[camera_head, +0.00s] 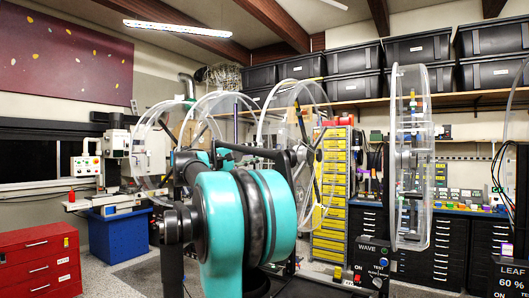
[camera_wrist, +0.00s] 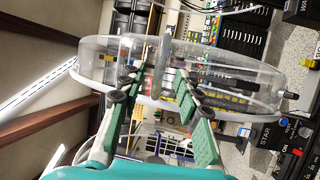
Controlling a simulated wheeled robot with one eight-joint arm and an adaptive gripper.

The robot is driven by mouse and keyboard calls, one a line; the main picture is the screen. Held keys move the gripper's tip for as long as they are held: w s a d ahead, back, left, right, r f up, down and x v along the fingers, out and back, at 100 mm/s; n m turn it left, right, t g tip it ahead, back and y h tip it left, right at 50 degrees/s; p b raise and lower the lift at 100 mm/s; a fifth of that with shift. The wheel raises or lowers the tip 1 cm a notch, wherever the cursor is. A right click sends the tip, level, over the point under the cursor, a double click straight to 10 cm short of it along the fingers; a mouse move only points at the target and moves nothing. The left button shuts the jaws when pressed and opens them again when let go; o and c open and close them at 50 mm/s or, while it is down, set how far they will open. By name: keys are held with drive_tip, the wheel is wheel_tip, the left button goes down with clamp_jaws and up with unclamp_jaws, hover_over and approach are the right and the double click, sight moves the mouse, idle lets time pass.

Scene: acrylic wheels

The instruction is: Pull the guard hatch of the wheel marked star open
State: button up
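The STAR-marked control box (camera_wrist: 265,137) shows at the lower right of the wrist view, lying sideways in that picture. Beside it a clear acrylic wheel housing (camera_wrist: 250,74) stretches across the view, with a small dark knob (camera_wrist: 291,96) near its right end. My gripper (camera_wrist: 163,76) is in front of this housing, its two green fingers spread apart. A grey upright part shows between the fingertips; I cannot tell whether they touch it. In the head view my teal arm covers the middle, and no STAR label is visible. I cannot make out the hatch's edges.
Clear wheels (camera_head: 306,110) stand behind my arm in the head view. Another wheel (camera_head: 412,160) stands edge-on above the WAVE box (camera_head: 371,262). The LEAF box (camera_head: 509,278) is at lower right. A red drawer cabinet (camera_head: 38,262) is at left.

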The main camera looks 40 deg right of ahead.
sight(263, 151)
drive_tip(key=shift+d+r, duration=0.2)
drive_tip(key=shift+d, duration=0.9)
drive_tip(key=shift+d+r, duration=0.15)
drive_tip(key=shift+d, duration=0.9)
clamp_jaws()
